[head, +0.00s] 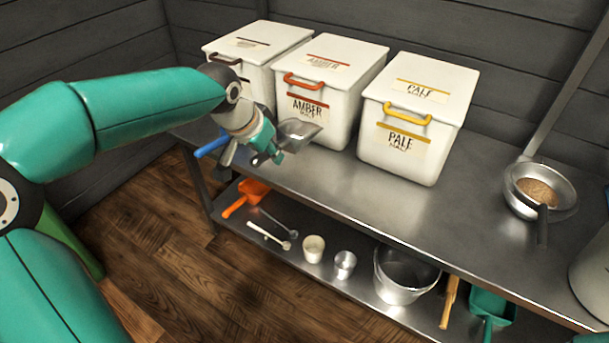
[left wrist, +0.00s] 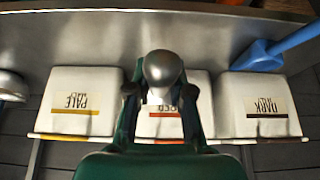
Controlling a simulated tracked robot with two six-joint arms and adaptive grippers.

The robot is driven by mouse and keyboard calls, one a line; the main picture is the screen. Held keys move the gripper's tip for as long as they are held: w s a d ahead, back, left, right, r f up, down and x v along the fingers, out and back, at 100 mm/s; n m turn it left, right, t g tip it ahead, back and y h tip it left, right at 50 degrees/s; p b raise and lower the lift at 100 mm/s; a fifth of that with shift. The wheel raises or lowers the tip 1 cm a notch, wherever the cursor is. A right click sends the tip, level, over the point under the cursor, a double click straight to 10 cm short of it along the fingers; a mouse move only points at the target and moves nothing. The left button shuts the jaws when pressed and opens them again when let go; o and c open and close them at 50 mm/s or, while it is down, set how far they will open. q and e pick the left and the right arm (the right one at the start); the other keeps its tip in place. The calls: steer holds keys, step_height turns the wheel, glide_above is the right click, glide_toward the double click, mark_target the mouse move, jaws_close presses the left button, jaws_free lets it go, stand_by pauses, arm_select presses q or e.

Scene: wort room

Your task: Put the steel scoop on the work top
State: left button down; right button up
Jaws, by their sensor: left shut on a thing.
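The steel scoop (head: 299,130) is held by my left gripper (head: 266,146), which is shut on it near the left end of the work top (head: 330,180). Its pan points right, in front of the amber bin. In the left wrist view the scoop shows as a rounded grey end (left wrist: 163,70) at the fingers (left wrist: 160,96). It appears raised over the steel surface; I cannot tell the exact gap. The fingers hide part of its handle. My right gripper is in neither view.
A blue scoop (head: 212,146) lies left of my gripper, near the dark bin (left wrist: 262,105). The amber bin (head: 333,100) and pale bin (head: 415,125) stand behind. A strainer of grain (head: 540,192) is at right. The work top's middle is clear. The lower shelf holds an orange scoop (head: 248,193) and a bucket (head: 403,280).

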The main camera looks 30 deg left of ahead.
mark_target(252, 164)
arm_select(q)
step_height(252, 164, down, 10)
steer(key=b, duration=0.4)
steer(key=shift+r, duration=0.2)
steer(key=c, duration=1)
jaws_free()
steer(key=shift+c, duration=0.2)
steer(key=p+v, duration=0.4)
steer(key=v, duration=0.7)
steer(key=shift+s+r, duration=0.15)
steer(key=shift+r, duration=0.15)
steer(key=shift+s+r, duration=0.1)
steer(key=shift+r, duration=0.05)
